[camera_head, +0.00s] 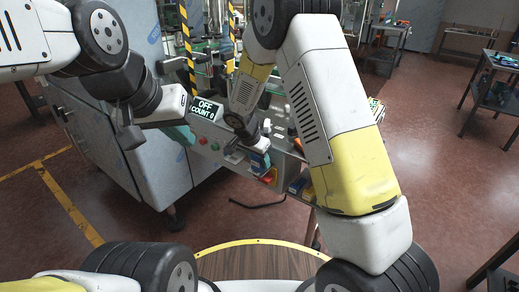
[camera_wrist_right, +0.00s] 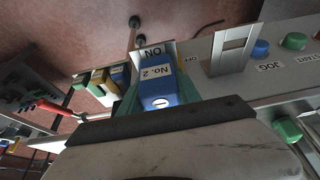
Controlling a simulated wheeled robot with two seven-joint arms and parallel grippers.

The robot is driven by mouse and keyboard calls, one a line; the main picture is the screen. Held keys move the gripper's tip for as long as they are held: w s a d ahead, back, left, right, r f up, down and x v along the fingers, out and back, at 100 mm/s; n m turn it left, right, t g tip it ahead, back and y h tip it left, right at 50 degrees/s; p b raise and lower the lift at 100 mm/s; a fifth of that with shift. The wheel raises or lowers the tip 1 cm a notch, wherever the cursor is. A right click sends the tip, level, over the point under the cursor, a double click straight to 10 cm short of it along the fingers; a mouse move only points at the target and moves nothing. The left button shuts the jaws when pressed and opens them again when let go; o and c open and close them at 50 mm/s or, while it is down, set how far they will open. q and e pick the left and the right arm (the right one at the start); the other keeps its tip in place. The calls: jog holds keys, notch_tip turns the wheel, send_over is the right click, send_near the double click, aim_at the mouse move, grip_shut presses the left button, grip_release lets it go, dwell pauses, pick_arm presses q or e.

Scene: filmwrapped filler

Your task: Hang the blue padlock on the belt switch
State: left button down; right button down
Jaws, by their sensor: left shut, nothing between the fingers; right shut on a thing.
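My right gripper (camera_head: 258,154) is shut on the blue padlock (camera_head: 262,161) at the front of the grey control panel (camera_head: 207,131). In the right wrist view the padlock (camera_wrist_right: 158,88) has a white "No. 2" label and lies between the green fingertips. A pale plate marked "ON" (camera_wrist_right: 153,51) shows just beyond it. A grey slotted bracket (camera_wrist_right: 232,48) with an "ON" label stands on the panel to its right. I cannot tell which part is the belt switch, or whether the shackle is around anything. My left gripper (camera_head: 181,134) is shut and empty by the panel's left end.
A display (camera_head: 204,110) reads "OFF COUNT 0". A blue button (camera_wrist_right: 261,48) and green button (camera_wrist_right: 294,41) sit on the panel. Yellow and blue items (camera_head: 300,186) hang close right of the right gripper.

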jog(key=shift+f, duration=0.3)
dwell(0.5)
jog(key=c, duration=0.8)
grip_release()
jog(key=shift+o, duration=0.2)
jog(key=shift+r, duration=0.1)
jog(key=v, duration=0.7)
jog(key=shift+a, duration=0.1)
jog(key=s+d+r+n+y, duration=0.1)
jog(key=s+d+r, duration=0.4)
jog(key=r, duration=0.2)
jog(key=s+d+r+n+y, duration=0.2)
jog(key=s+d+r, duration=0.25)
jog(key=r, duration=0.35)
jog(key=s+d+r+n+t+y, duration=0.1)
jog(key=s+d+r+n, duration=0.1)
jog(key=s, duration=0.6)
jog(key=s+d+r+n+t, duration=0.1)
jog(key=s+d+r+n, duration=0.1)
jog(key=s, duration=0.6)
notch_tip(320, 180, up, 3)
jog(key=shift+d+f+n+t+y, duration=0.15)
jog(key=shift+d+n+t+y, duration=0.2)
jog(key=shift+d, duration=0.5)
